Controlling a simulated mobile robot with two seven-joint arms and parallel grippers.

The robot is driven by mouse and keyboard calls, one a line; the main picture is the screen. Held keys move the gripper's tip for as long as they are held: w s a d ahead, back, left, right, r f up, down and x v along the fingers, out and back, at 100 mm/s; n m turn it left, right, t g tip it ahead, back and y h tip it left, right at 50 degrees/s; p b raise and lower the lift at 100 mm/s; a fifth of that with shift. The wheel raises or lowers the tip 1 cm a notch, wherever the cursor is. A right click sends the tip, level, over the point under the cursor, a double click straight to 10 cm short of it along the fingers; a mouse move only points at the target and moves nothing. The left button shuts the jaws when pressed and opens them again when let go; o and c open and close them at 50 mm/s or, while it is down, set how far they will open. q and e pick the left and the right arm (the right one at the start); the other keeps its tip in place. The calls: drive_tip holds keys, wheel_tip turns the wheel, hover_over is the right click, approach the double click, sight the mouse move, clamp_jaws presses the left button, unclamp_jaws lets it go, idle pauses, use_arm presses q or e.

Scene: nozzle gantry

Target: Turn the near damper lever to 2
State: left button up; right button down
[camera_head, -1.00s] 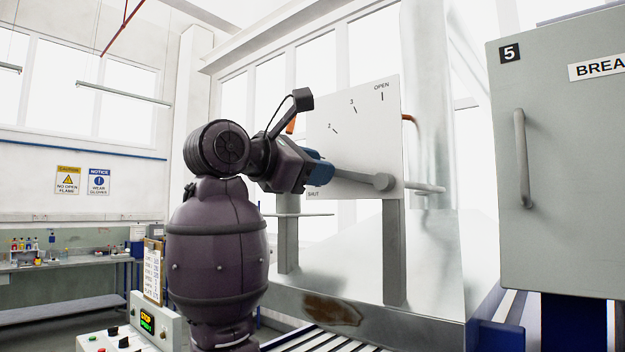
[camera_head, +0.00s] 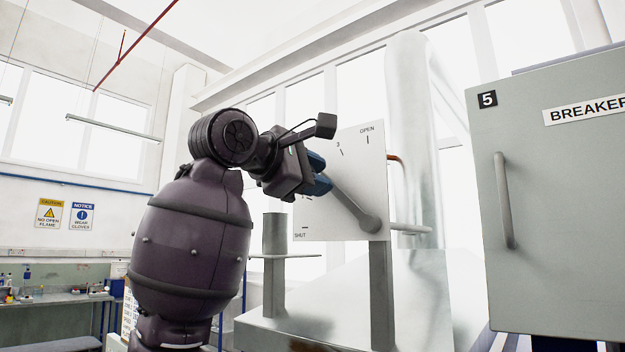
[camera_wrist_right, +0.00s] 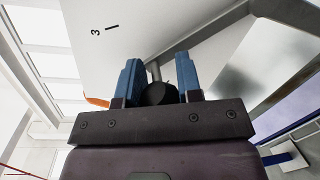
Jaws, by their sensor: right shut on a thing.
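The damper lever (camera_head: 348,200) is a grey bar on a white dial plate (camera_head: 350,150). It slants up and left from its round pivot at the plate's lower right. The plate shows SHUT, 3 and OPEN; the 2 is hidden behind my right gripper (camera_head: 321,174), so I cannot tell how exactly the lever lines up with it. The gripper's blue fingers are shut on the lever's free end. In the right wrist view, the lever's dark round end (camera_wrist_right: 158,94) sits between the fingers (camera_wrist_right: 158,60), with the 3 mark above left. My left gripper is out of view.
A grey breaker cabinet (camera_head: 560,200) with a vertical handle stands at the right. A grey post (camera_head: 381,295) holds up the plate, and a shiny metal duct (camera_head: 410,130) rises behind it. A workbench (camera_head: 55,312) stands far left.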

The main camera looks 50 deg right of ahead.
idle(0.3)
drive_tip(key=c, duration=0.8)
unclamp_jaws()
drive_tip(key=shift+a, duration=0.1)
drive_tip(key=shift+a, duration=0.25)
drive_tip(key=a, duration=0.3)
drive_tip(key=a+b, duration=0.1)
drive_tip(key=a, duration=0.2)
drive_tip(key=a+r, duration=0.1)
drive_tip(key=a, duration=0.3)
drive_tip(key=shift+w+a+r, duration=0.1)
